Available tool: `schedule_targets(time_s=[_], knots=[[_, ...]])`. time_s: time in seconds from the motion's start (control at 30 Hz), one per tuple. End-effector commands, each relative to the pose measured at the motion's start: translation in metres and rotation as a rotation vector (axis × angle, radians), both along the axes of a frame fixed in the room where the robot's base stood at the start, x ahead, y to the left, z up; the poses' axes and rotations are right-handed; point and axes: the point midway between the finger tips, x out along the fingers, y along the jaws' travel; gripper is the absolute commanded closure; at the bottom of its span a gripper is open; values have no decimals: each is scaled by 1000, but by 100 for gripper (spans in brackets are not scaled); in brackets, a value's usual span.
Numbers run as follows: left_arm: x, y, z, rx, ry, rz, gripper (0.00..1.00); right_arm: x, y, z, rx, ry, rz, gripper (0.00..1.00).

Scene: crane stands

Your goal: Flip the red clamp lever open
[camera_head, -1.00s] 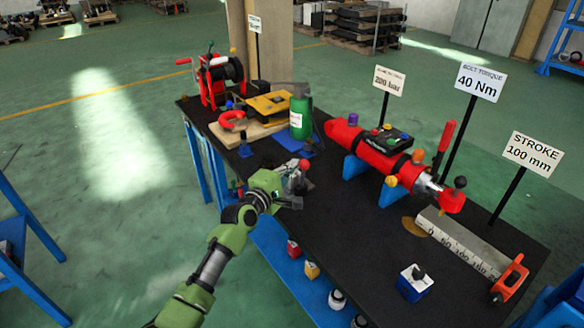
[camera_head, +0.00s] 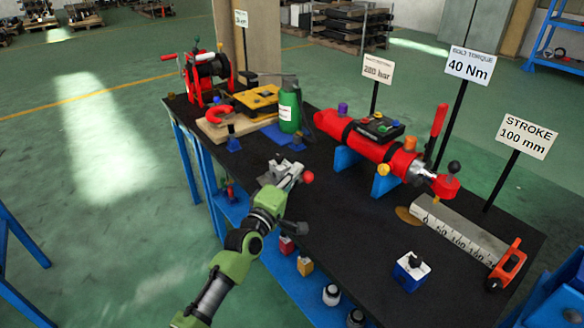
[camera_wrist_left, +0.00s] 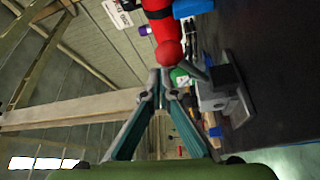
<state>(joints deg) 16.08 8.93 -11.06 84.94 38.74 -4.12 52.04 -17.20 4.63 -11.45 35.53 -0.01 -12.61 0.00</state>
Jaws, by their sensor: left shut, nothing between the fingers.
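A small grey clamp (camera_wrist_left: 218,92) stands on the black bench top. Its lever is a dark rod with a red ball knob (camera_head: 308,177). In the left wrist view, the knob (camera_wrist_left: 170,53) is just beyond my fingertips, and the rod runs from it to the clamp body. My left gripper (camera_head: 284,181) is at the clamp in the head view, left of the knob, where its fingers are hard to separate from the clamp. In the wrist view its fingers (camera_wrist_left: 161,80) meet at the tips with nothing between them. Touching the knob or not cannot be told. My right gripper is out of view.
A red cylinder (camera_head: 350,138) on blue supports lies right of the clamp. A green bottle (camera_head: 289,108) and wooden board (camera_head: 215,131) stand behind it. A steel ruler block (camera_head: 460,232) and blue-white box (camera_head: 411,271) are at right. Bare bench lies right of the knob.

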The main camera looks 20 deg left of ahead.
Motion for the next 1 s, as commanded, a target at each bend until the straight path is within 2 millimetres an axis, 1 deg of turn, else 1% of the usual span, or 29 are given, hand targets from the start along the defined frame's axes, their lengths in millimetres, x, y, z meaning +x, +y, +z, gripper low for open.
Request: schedule_targets(time_s=[0.43,1.0], knots=[[-6,-8,-9,-2,2,-1,100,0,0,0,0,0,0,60],[-6,-9,-10,0,6,-4,100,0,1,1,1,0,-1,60]])
